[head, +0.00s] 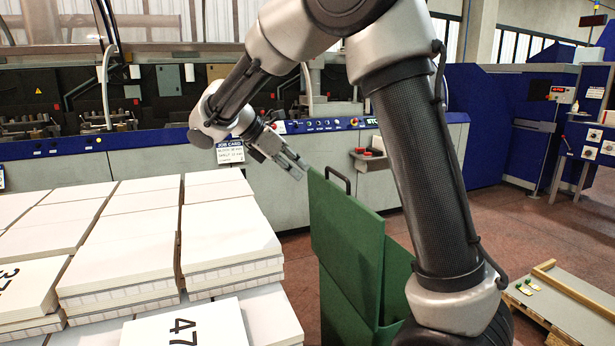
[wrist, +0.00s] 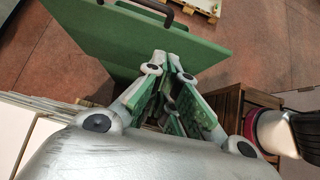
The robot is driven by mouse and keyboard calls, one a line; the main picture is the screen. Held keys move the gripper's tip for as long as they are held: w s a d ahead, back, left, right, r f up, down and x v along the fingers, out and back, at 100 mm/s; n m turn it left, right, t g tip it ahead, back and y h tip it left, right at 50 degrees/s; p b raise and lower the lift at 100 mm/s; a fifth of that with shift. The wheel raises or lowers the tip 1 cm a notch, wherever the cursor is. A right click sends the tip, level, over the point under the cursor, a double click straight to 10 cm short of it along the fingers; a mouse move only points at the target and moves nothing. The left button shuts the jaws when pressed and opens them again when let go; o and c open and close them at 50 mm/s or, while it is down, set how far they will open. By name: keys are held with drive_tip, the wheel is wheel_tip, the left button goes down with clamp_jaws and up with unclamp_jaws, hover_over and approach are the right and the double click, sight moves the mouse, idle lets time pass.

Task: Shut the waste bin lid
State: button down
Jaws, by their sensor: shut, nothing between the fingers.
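The green waste bin (head: 397,275) stands in the middle of the head view, partly hidden behind my arm. Its lid (head: 345,228) is a flat green panel standing up, open, with a black handle (head: 338,179) at its top edge. The lid (wrist: 105,35) and the handle (wrist: 150,8) also show in the wrist view. My gripper (head: 301,168) is shut and empty, to the left of the handle near the lid's top edge. In the wrist view the closed fingertips (wrist: 167,62) overlap the lid's near edge; I cannot tell whether they touch it.
Stacks of white paper blocks (head: 130,230) fill the left foreground. A long grey and blue machine (head: 240,150) runs across the back. A low pallet (head: 570,305) lies on the floor at right. A brown slatted wooden crate (wrist: 238,110) is right of the fingers. Red-brown floor is open at right.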

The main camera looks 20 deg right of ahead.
approach(346, 194)
wheel_tip(346, 194, down, 3)
drive_tip(key=a, duration=0.1)
drive_tip(key=d, duration=0.4)
drive_tip(key=shift+f, duration=0.1)
drive_tip(key=shift+d, duration=0.15)
